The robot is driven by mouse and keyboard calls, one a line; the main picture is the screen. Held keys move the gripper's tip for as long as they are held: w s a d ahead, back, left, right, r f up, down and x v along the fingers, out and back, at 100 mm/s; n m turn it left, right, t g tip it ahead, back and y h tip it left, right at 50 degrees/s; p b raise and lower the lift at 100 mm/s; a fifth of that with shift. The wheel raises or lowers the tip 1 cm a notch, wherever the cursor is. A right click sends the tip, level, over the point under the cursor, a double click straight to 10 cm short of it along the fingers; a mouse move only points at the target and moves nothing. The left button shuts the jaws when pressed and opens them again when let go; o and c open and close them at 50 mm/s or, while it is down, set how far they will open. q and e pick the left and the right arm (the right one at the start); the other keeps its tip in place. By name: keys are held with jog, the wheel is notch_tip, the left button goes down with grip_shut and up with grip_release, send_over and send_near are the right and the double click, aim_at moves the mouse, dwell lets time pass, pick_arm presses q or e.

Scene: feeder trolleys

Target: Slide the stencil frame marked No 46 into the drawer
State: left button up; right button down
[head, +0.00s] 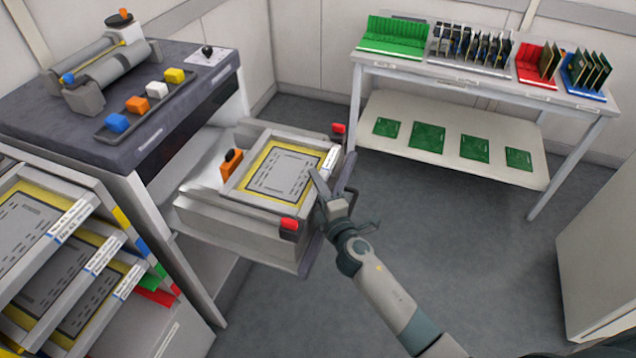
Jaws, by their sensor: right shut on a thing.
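A stencil frame (280,178), with a pale border, yellow margin and grey plate, lies flat at the top of the pulled-out drawer (235,222) of the printer. A white label (330,158) is on its right edge; its number is too small to read. My right gripper (322,187) is at the frame's right edge, shut on that edge, with one finger over the border. My left gripper is out of view.
A rack of similar frames (62,222) is at the left. A bench (470,75) with circuit boards stands at the back right. The floor between is clear.

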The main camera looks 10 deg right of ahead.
jog(key=shift+w+a+r, duration=0.15)
jog(key=shift+w+a, duration=0.45)
jog(key=shift+a, duration=0.35)
dwell(0.9)
jog(key=c, duration=0.6)
grip_release()
jog(key=shift+o, duration=0.2)
jog(key=shift+s+f, duration=0.15)
jog(key=shift+f, duration=0.3)
jog(key=shift+c, duration=0.9)
jog(key=shift+a+r, duration=0.1)
jog(key=shift+r, duration=0.05)
jog(key=shift+o, duration=1.4)
jog(key=shift+r, duration=0.4)
jog(key=shift+s+p, duration=0.2)
jog(key=shift+p, duration=0.1)
